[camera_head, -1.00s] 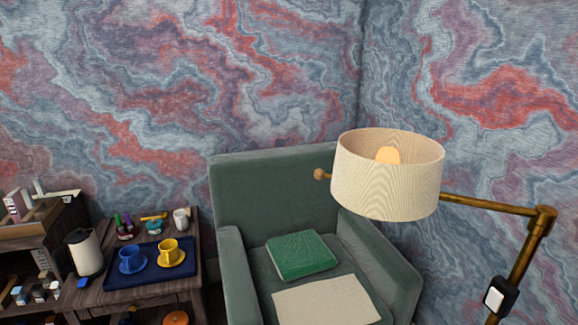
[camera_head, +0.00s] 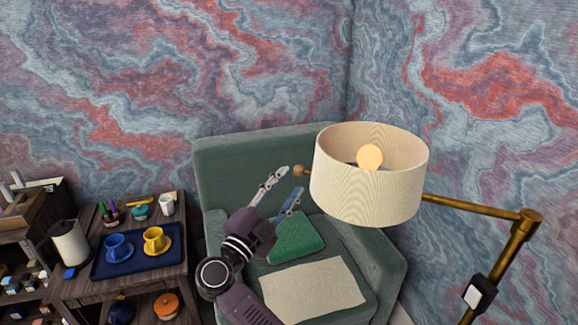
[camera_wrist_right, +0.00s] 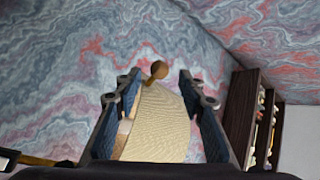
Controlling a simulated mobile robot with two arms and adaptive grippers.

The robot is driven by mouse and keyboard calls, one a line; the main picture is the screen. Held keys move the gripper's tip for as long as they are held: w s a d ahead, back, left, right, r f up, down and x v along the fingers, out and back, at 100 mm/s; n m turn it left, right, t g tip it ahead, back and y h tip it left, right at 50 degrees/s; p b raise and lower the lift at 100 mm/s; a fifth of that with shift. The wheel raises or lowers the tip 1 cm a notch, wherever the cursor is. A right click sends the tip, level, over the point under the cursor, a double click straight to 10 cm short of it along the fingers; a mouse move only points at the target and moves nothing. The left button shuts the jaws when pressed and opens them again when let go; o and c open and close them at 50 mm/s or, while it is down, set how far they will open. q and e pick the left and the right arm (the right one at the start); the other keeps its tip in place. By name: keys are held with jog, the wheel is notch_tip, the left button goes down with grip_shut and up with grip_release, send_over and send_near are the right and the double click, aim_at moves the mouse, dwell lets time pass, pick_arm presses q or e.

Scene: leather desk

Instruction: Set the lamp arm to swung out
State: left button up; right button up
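The brass lamp arm (camera_head: 470,206) runs from the joint on the pole at the right to the cream lamp shade (camera_head: 365,190), which hangs over the armchair. A round knob (camera_head: 299,170) sticks out left of the shade. My right gripper (camera_head: 291,181) is open and empty, just left of the shade and close to the knob. In the right wrist view, the knob (camera_wrist_right: 158,70) and the shade (camera_wrist_right: 160,127) appear between the spread fingers of my right gripper (camera_wrist_right: 158,82). I cannot tell if they touch. My left gripper is not in view.
A side table with a blue tray (camera_head: 135,262), cups and a kettle (camera_head: 70,243) is at the left. A white switch (camera_head: 473,296) sits on the pole.

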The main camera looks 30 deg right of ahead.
aim_at(299, 171)
jog(key=p+x, duration=0.1)
jog(key=x, duration=0.5)
grip_shut()
dwell(0.3)
